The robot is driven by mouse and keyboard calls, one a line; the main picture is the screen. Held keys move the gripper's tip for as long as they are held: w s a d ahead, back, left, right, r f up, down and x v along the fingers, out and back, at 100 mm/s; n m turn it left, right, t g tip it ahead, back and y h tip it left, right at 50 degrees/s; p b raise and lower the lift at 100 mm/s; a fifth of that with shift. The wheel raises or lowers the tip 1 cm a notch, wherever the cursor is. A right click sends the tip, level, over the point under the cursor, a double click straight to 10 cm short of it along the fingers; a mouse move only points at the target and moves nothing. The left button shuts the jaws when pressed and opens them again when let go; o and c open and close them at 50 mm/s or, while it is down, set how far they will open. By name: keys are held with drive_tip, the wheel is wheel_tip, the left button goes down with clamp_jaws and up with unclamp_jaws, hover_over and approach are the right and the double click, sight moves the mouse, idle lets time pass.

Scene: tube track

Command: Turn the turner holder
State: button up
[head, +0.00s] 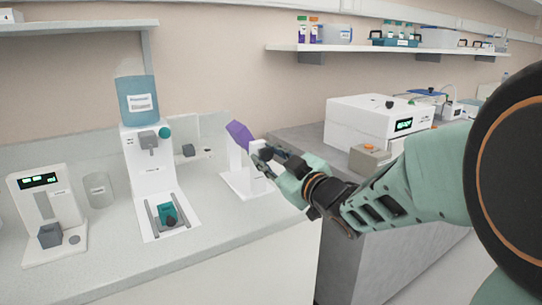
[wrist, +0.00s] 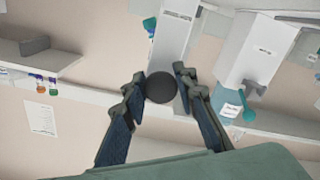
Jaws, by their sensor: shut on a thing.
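A white stand (head: 236,168) with a purple block (head: 239,133) at its top sits near the right end of the white counter. My gripper (head: 262,160) reaches it from the right. In the wrist view, a round dark knob (wrist: 160,88) lies between the fingertips of my gripper (wrist: 160,82), in front of a white upright part (wrist: 176,32). The fingers are closed on the knob from both sides. The purple block is not clear in the wrist view. I cannot tell which part is named the turner holder.
A white dispenser (head: 150,170) with a blue bottle (head: 137,100) stands left of the stand. A white device with a green display (head: 38,180) and a clear beaker (head: 98,189) are farther left. A white box machine (head: 375,117) sits on the grey bench. The counter front is clear.

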drive_tip(key=o, duration=1.1)
